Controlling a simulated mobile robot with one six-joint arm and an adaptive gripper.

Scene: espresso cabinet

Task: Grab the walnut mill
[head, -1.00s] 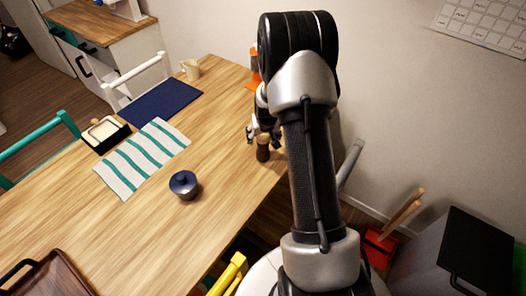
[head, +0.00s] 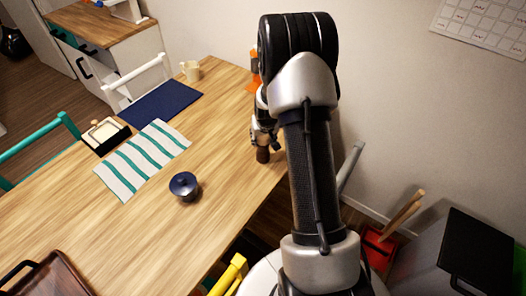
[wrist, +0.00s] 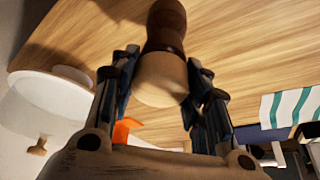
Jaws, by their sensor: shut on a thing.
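The walnut mill (head: 263,155) stands at the right edge of the wooden table in the head view, with its upper part hidden by my gripper (head: 263,136). In the wrist view the mill (wrist: 164,30) shows a dark brown body and a paler rounded end between my two dark fingers. My gripper (wrist: 161,85) is shut on the mill, one finger on each side. The mill looks upright, and its base appears at the table surface; I cannot tell any gap.
A striped cloth (head: 133,167), a navy mat (head: 160,105), a cream mug (head: 191,70) and a black holder (head: 106,137) are farther left. A wooden tray (head: 48,282) is at the front left. The wall is close on the right.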

